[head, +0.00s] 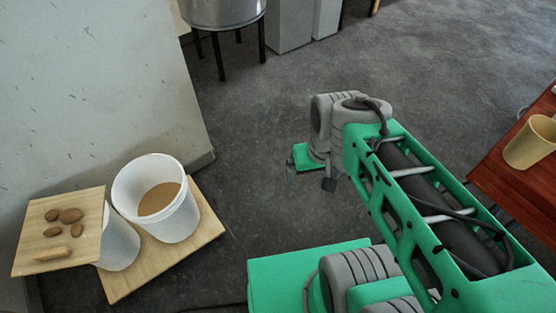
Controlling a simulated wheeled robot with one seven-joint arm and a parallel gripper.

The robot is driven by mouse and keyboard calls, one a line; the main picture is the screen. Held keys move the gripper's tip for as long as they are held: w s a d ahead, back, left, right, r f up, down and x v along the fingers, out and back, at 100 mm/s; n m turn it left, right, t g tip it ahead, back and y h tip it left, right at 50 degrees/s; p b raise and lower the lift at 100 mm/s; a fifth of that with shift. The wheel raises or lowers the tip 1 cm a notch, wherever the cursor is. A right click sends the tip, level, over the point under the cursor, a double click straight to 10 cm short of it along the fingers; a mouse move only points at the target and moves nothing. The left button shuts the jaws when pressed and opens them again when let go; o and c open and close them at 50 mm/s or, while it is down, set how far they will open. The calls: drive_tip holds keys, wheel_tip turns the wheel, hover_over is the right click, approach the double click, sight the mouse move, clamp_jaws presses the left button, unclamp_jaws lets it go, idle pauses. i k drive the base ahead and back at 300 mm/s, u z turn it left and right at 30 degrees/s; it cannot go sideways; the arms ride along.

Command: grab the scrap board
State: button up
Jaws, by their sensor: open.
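Two light wooden boards are in the head view at the lower left. A smaller board (85,204) carries several brown lumps and lies over a white bucket (120,246), partly hiding it. A larger board (207,222) lies under this bucket and a second white bucket (181,221). I cannot tell which board is the scrap board. My gripper (309,174) is open at the end of my green and grey arm, over the dark floor. It is well to the right of both boards and touches neither. I see nothing between its fingers.
The second bucket holds something brown. A pale slab or wall (95,85) stands behind the buckets. A reddish wooden table (510,185) with a tan cup (530,143) is at the right edge. A metal drum on legs (222,12) stands at the back. The grey floor (245,125) between is clear.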

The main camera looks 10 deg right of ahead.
sight(60, 231)
drive_tip(key=u, duration=2.3)
drive_tip(key=i, duration=0.7)
drive_tip(key=u, duration=0.65)
drive_tip(key=i, duration=0.4)
drive_tip(key=u, duration=0.3)
